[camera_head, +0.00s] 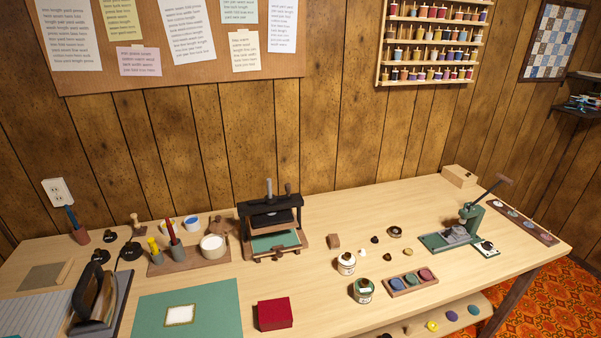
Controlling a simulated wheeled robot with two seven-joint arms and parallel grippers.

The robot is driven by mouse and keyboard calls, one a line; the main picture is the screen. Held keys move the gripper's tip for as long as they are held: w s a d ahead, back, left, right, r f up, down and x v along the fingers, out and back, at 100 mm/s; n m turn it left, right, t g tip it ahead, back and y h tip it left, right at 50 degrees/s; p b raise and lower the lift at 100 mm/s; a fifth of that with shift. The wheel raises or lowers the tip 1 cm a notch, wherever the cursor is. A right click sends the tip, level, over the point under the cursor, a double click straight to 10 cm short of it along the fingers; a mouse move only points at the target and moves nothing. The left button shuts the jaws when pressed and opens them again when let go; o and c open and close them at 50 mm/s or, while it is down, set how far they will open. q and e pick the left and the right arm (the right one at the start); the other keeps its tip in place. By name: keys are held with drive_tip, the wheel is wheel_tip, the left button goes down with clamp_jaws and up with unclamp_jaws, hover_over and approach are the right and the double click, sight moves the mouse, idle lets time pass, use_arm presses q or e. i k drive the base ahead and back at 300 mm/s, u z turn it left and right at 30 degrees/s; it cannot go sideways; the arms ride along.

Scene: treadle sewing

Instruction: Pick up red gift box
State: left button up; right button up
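The red gift box (274,314) sits on the wooden table near its front edge, just right of the green mat. It looks like a closed, low block, and nothing covers it. Neither of my grippers shows in the head view.
The green mat (221,298) with a small framed white piece (180,315) lies left of the box. A black press (272,222) stands behind it. Jars (363,290) and a tray of coloured pads (410,283) are to the right. The table (318,311) is bare just right of the box.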

sight(275, 314)
drive_tip(key=u, duration=0.15)
drive_tip(key=k, duration=0.65)
drive_tip(key=u, duration=1.15)
